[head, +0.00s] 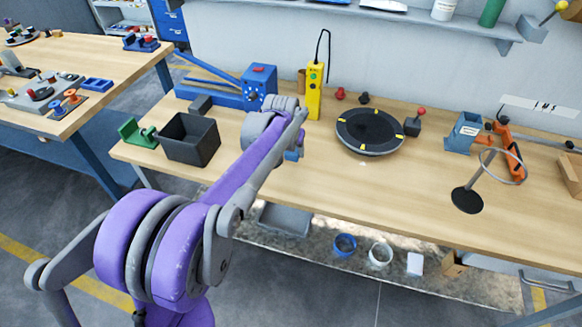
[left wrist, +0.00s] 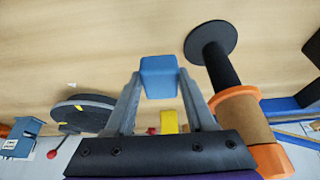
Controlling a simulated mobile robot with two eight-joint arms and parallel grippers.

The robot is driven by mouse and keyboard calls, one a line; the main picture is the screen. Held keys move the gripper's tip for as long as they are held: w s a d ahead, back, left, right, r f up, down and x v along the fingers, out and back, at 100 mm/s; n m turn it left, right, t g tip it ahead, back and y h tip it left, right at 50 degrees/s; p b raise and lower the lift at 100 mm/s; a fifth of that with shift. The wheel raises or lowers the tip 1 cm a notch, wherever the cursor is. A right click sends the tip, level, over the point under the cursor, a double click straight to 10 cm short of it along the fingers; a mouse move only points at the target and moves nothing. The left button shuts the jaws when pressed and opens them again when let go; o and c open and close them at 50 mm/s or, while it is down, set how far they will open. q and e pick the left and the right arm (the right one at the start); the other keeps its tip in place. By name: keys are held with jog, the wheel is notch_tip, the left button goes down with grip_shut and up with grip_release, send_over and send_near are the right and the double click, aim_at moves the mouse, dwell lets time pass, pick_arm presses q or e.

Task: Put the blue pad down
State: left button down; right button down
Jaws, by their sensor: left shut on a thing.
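The blue pad (left wrist: 158,76) is a small blue block held between the two grey fingers of my left gripper (left wrist: 160,88) in the left wrist view. The gripper is shut on it. In the head view my left gripper (head: 297,142) is over the wooden workbench (head: 330,185), left of the round black turntable (head: 370,130). Only a bit of the blue pad (head: 294,155) shows there, partly hidden by my arm. I cannot tell whether the pad touches the bench top. My right gripper is not in view.
A yellow controller (head: 315,92) and a blue machine (head: 258,84) stand behind the gripper. A dark open bin (head: 190,140) is on the left. A ring stand (head: 468,198) is on the right. The bench front between turntable and ring stand is clear.

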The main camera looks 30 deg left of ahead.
aim_at(291, 161)
pick_arm(q)
notch_tip(291, 161, down, 6)
dwell(0.4)
jog(key=shift+f, duration=0.15)
jog(key=shift+c, duration=1.2)
grip_release()
